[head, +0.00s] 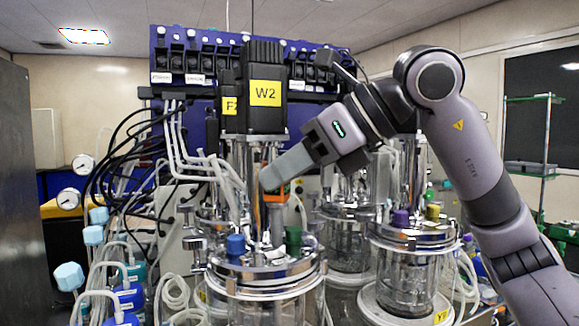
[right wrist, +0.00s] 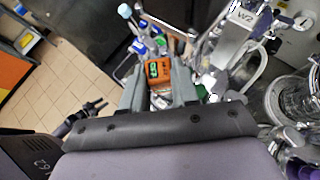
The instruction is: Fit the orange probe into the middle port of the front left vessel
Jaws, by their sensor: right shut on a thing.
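The orange probe (head: 275,197) is upright above the lid of the front left vessel (head: 268,299). My right gripper (head: 271,182) comes in from the right and is shut on the probe's head. The right wrist view shows the orange head (right wrist: 158,69) between the two grey fingers. A thin shaft seems to run down from the head toward the lid, among the metal parts. Its lower end and the middle port are hard to make out, so I cannot tell whether it is in the port.
A blue cap (head: 236,244) and a green cap (head: 293,240) stand on the same lid. The black W2 motor (head: 264,92) rises above it, close to my gripper. Another vessel (head: 405,275) stands at right. Tubes and blue-capped bottles (head: 70,277) crowd the left.

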